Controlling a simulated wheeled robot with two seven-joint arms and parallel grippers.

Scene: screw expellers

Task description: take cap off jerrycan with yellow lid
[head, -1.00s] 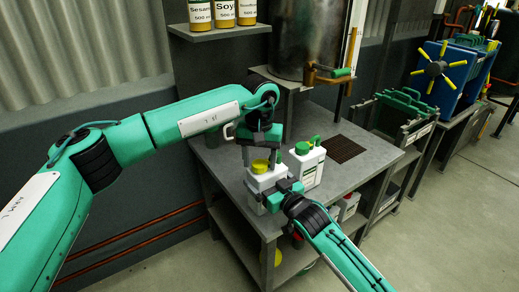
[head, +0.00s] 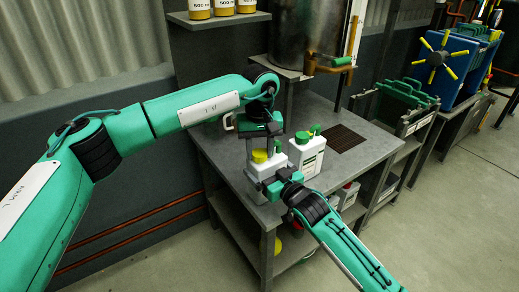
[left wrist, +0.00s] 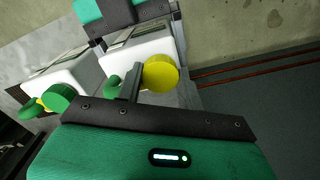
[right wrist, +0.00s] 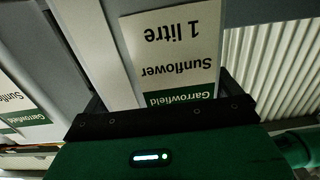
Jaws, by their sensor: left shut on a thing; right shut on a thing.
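The white jerrycan (head: 257,171) with the yellow cap (head: 259,156) stands near the front edge of the grey table. My left gripper (head: 263,151) reaches down from above and is shut on the yellow cap, which shows beside one finger in the left wrist view (left wrist: 160,74). I cannot tell whether the cap is still seated on its neck. My right gripper (head: 274,184) is shut on the jerrycan's body from the front. Its upside-down "Sunflower" label (right wrist: 178,45) fills the right wrist view between the fingers.
A second white jerrycan (head: 307,157) with a green cap stands close on the right. Behind are a steel drum (head: 304,30) with a tap and a dark grate (head: 347,138). Bottles stand on a shelf (head: 220,18) above. The table (head: 219,150) is clear at left.

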